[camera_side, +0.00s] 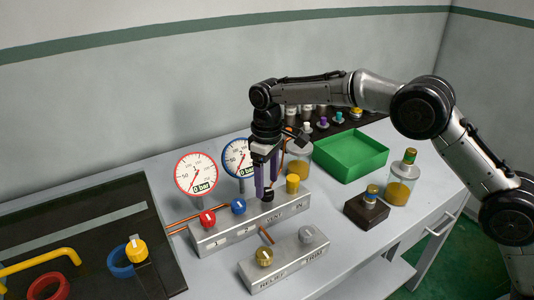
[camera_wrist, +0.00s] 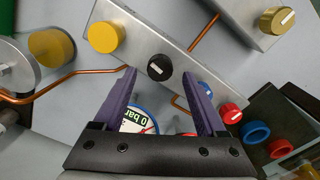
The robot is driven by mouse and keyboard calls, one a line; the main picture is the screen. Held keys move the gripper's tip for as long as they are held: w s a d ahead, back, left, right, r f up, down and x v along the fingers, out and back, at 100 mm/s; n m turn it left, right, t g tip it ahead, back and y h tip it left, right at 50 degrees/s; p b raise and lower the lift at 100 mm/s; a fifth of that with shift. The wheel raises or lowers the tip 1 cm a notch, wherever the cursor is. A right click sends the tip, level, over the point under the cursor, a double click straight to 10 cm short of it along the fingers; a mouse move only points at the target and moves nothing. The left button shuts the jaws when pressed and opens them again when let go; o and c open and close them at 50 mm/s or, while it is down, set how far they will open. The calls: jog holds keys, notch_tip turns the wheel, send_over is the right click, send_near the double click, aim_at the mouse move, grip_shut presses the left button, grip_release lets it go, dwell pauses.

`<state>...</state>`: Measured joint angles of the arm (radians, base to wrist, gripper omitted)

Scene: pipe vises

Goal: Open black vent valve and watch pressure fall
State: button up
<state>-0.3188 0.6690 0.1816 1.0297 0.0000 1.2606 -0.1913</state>
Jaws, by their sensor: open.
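The black vent valve knob (camera_wrist: 160,67) sits on the grey manifold block (camera_wrist: 133,38) with its white mark tilted. In the side view the black knob (camera_side: 267,195) is just below my fingertips. My gripper (camera_side: 263,186) points down over the block; its purple fingers are apart and empty. In the wrist view my gripper (camera_wrist: 165,85) has the knob ahead of and between its fingertips; contact cannot be told. The red-rimmed gauge (camera_side: 196,174) reads 0 bar.
Red (camera_side: 207,218), blue (camera_side: 238,206) and yellow (camera_side: 292,184) knobs share the block. A front block (camera_side: 284,262) carries brass and grey knobs. A green tray (camera_side: 350,154), a jar (camera_side: 398,190) and a dark stand (camera_side: 366,210) are right; a black board (camera_side: 80,220) is left.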

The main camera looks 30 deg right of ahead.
aim_at(267, 191)
notch_tip(267, 191, up, 11)
jog(key=shift+r, duration=0.15)
dwell(0.4)
